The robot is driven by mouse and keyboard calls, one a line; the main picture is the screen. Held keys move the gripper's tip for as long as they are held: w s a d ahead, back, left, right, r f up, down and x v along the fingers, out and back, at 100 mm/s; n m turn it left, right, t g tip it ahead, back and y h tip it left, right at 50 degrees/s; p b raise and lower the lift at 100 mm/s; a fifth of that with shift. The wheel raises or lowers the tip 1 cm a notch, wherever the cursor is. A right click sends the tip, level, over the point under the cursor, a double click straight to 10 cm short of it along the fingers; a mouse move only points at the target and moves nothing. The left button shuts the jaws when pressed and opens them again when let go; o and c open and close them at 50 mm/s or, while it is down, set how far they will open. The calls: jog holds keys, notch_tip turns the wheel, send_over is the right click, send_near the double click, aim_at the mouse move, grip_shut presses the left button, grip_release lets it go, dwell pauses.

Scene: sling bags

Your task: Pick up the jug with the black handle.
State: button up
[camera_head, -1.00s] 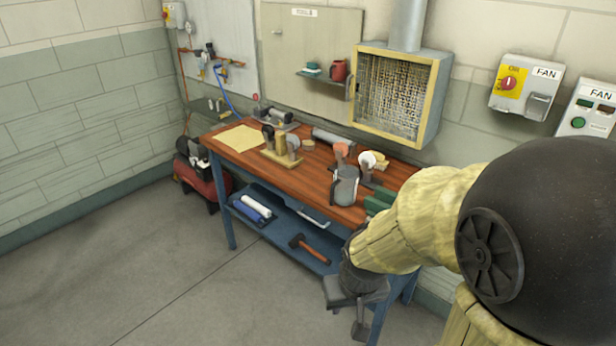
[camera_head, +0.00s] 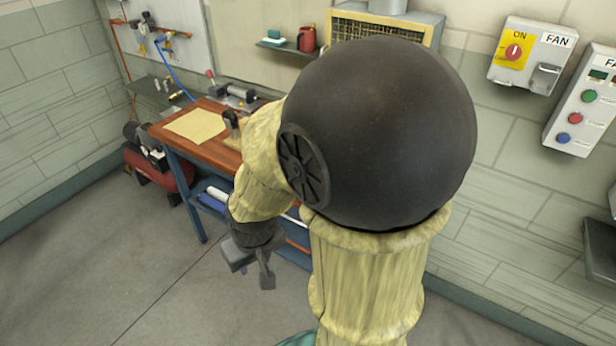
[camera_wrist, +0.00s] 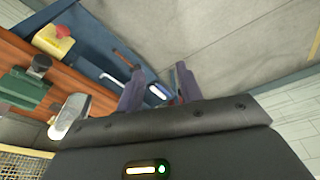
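In the head view my arm covers most of the bench top, so the jug is hidden there. In the wrist view a pale grey, jug-like vessel (camera_wrist: 70,116) stands on the wooden bench at the left; I cannot make out its handle. My gripper (camera_head: 255,268) hangs in front of the bench, over the floor side, apart from the vessel. In the wrist view its two fingers (camera_wrist: 160,88) are spread with nothing held between them.
The wooden bench (camera_head: 205,152) has a yellow sheet (camera_head: 196,124) on its left end. A red pot (camera_head: 307,38) stands on a wall shelf. In the wrist view a green block (camera_wrist: 25,88) and a yellow-red item (camera_wrist: 54,40) lie on the bench. The grey floor (camera_head: 130,270) is clear.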

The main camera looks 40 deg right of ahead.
jog(key=shift+w, duration=0.45)
jog(key=shift+o, duration=1.1)
jog(key=shift+s+d, duration=0.1)
jog(key=shift+s, duration=0.1)
jog(key=o, duration=0.4)
jog(key=shift+s+f, duration=0.2)
jog(key=o, duration=0.7)
jog(key=f, duration=0.2)
jog(key=f+n+g+b, duration=0.1)
jog(key=shift+s+d+h, duration=0.15)
jog(key=shift+d+h, duration=0.15)
jog(key=shift+d, duration=0.05)
jog(key=shift+c, duration=0.2)
jog(key=d+f+n+g+h+b, duration=0.4)
jog(key=d+f+n+h+b, duration=0.2)
jog(key=d+f+n+h, duration=0.5)
jog(key=w+d+n+t+h+b, duration=0.3)
jog(key=w+n+t, duration=0.6)
jog(key=w, duration=0.4)
jog(key=shift+w+d+n+h, duration=0.4)
jog(key=shift+d+n+h, duration=0.4)
jog(key=shift+h, duration=0.2)
